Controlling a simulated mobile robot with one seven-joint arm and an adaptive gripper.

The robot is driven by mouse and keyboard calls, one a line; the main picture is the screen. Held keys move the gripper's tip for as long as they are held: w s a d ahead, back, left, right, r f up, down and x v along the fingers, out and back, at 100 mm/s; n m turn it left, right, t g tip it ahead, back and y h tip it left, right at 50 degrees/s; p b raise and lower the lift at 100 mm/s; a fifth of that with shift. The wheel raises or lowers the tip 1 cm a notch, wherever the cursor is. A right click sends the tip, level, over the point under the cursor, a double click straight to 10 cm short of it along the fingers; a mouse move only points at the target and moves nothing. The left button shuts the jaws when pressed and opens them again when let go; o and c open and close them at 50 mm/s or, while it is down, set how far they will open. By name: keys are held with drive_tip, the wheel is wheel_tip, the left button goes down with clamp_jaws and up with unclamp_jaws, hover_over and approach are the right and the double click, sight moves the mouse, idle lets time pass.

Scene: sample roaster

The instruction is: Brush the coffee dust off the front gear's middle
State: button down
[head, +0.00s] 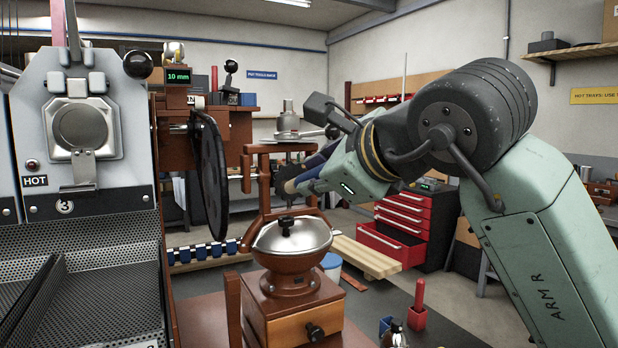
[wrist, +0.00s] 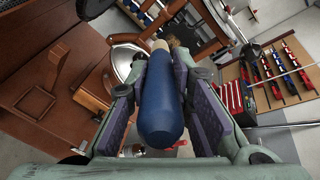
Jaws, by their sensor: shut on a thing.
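My gripper (head: 300,182) is shut on a brush with a thick blue handle (wrist: 160,110). In the wrist view the handle lies between the two dark finger pads, with a pale collar and some brown at its far end. The bristles are not clear. The coffee dust and the gear's middle face cannot be made out.
A coffee grinder with a metal dome (head: 290,237) stands below my gripper. The roaster (head: 85,190) marked HOT fills the left. Wooden posts (head: 264,180) rise beside the gear. A red tool chest (head: 408,220) stands behind on the floor.

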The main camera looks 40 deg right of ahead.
sight(300, 179)
drive_tip(key=shift+s+a, duration=0.1)
drive_tip(key=shift+s, duration=0.3)
drive_tip(key=shift+s, duration=0.1)
drive_tip(key=shift+s+a, duration=0.2)
drive_tip(key=shift+s, duration=0.5)
drive_tip(key=shift+s+a, duration=0.15)
drive_tip(key=shift+s, duration=0.5)
drive_tip(key=shift+w+r+b+x, duration=0.1)
drive_tip(key=shift+r+x, duration=0.1)
drive_tip(key=shift+x, duration=1.05)
drive_tip(key=shift+w+r+b+x, duration=0.1)
drive_tip(key=shift+r+x, duration=0.1)
drive_tip(key=shift+x, duration=1.05)
drive_tip(key=shift+r+b+x, duration=0.1)
drive_tip(key=shift+r+x, duration=0.15)
drive_tip(key=shift+x, duration=1)
drive_tip(key=shift+w+d, duration=0.25)
drive_tip(key=shift+w, duration=0.65)
drive_tip(key=shift+s+d, duration=0.1)
drive_tip(key=shift+d, duration=0.05)
